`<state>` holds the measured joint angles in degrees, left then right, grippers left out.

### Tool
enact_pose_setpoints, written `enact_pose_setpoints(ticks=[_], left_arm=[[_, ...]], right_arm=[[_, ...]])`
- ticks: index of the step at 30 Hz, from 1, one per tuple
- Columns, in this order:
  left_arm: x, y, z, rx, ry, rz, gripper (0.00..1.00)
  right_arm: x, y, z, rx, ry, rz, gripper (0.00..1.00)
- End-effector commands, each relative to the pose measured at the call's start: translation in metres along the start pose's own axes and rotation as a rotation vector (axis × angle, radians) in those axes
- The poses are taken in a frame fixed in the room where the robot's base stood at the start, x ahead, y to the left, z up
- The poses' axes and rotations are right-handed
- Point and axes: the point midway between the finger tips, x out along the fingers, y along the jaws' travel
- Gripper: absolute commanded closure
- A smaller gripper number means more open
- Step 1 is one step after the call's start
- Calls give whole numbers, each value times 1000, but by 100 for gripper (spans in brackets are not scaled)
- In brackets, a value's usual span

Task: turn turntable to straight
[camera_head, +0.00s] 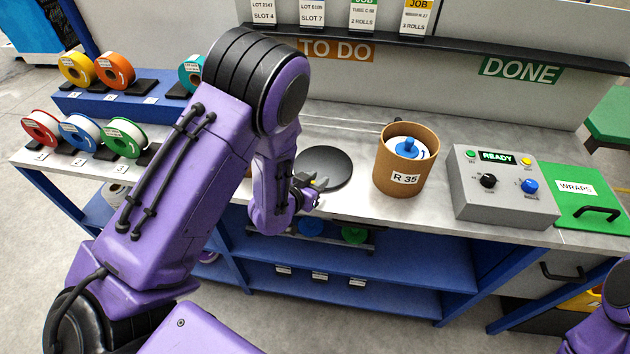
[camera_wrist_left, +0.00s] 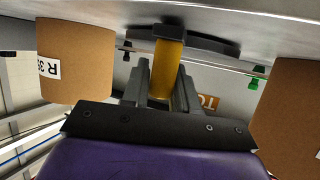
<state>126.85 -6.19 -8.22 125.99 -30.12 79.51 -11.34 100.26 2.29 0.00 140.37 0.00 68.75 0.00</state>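The turntable (camera_head: 324,168) is a flat black disc on the workbench, left of a cardboard drum. In the left wrist view, which is upside down, its dark underside or edge (camera_wrist_left: 205,43) shows at the top. A yellow bar (camera_wrist_left: 168,62) reaches from it towards my palm. My left gripper (camera_head: 313,190) is at the disc's front edge. In the left wrist view its fingers (camera_wrist_left: 163,78) stand on both sides of the yellow bar; whether they press on it I cannot tell. My right gripper is out of view; only part of a purple arm shows at bottom right.
The drum marked R 35 (camera_head: 407,160) stands right of the disc. Another drum (camera_wrist_left: 292,115) shows in the left wrist view, mostly hidden by my arm in the head view. A grey control box reading READY (camera_head: 502,188) and a green WRAPS panel (camera_head: 590,205) are farther right. Spools (camera_head: 82,134) sit left.

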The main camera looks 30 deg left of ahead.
Motion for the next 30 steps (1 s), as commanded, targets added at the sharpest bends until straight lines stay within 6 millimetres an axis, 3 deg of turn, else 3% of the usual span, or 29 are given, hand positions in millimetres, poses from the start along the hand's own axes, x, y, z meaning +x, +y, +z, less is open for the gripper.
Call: enact_pose_setpoints(ticks=[2,13,23,25,30], left_arm=[[1,-1,-4,0,10,-2,52],[-7,-1,0,0,2,-1,52],[-79,0,0,1,4,-2,52],[-89,0,-9,1,-2,1,52],[-101,0,-7,1,0,0,52]], right_arm=[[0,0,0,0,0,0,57],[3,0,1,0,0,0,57],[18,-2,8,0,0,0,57],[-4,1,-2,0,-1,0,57],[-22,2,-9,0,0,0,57]])
